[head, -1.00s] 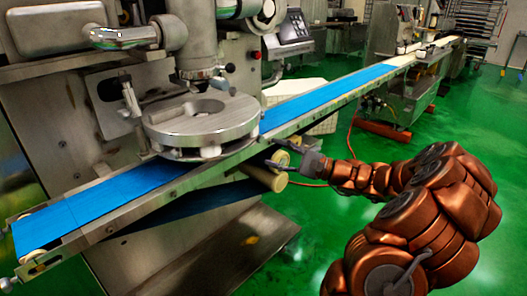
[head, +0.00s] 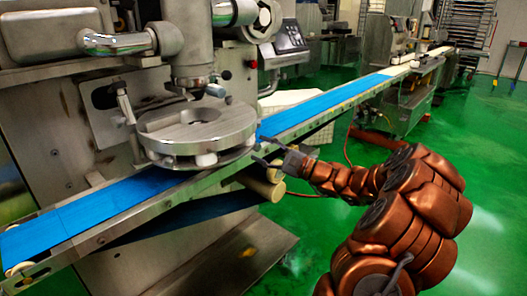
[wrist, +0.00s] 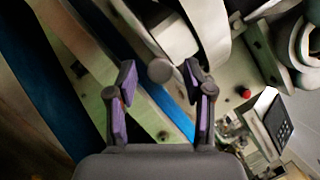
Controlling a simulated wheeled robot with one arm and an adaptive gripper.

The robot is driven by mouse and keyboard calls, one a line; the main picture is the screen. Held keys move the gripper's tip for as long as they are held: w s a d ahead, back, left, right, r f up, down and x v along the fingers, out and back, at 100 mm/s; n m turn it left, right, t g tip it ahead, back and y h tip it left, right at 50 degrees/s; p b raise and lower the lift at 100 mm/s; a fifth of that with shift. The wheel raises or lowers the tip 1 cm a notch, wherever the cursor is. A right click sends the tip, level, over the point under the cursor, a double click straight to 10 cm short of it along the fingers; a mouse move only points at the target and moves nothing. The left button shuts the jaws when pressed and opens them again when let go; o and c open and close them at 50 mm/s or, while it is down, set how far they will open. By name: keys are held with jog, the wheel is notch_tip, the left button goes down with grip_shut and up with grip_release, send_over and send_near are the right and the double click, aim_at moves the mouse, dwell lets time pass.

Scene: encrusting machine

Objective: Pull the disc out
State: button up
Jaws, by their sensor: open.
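The disc (head: 197,128) is a thick round metal plate with an opening in its top. It sits level under the machine's vertical head, over the blue conveyor belt (head: 100,205). My gripper (head: 262,150) is just right of the disc, near the conveyor's side rail, apart from the disc. In the wrist view my gripper (wrist: 160,82) is open with nothing held. A small round grey knob (wrist: 160,70) shows between its fingertips, with a white cylinder (wrist: 175,38) beyond it. Whether the knob belongs to the disc I cannot tell.
The metal side rail (head: 300,128) of the conveyor runs close to my gripper. A cream roller (head: 266,188) sits under it. A control panel (head: 290,38) and a red button (head: 254,64) are on the machine behind. Green floor (head: 480,180) is open at right.

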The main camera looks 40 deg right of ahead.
grip_shut()
dwell(0.4)
